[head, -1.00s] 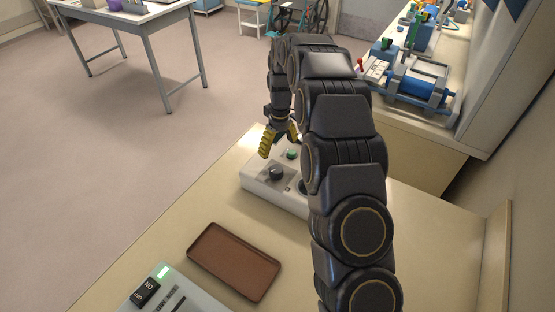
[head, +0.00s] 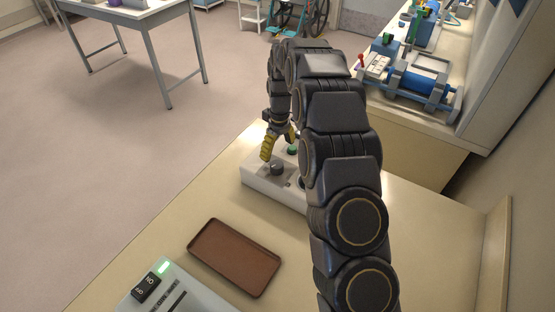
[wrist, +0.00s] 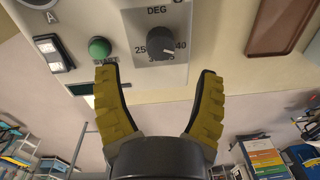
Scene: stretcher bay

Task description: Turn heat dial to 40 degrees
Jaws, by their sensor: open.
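The heat dial (wrist: 160,40) is a dark round knob on a grey plate marked DEG, with 40 readable on the right side of its scale in the wrist view. In the head view the dial (head: 277,168) sits on the white control box (head: 258,184). My gripper (wrist: 157,72) is open, its yellow fingers apart on either side just short of the dial, with nothing between them. In the head view my gripper (head: 279,150) hangs just above and behind the dial. My arm hides the box's right part.
A green START button (wrist: 99,48) and a rocker switch (wrist: 53,53) are left of the dial in the wrist view. A brown tray (head: 234,257) lies in front of the box. A grey unit with a switch (head: 146,287) stands at the front. The bench between is clear.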

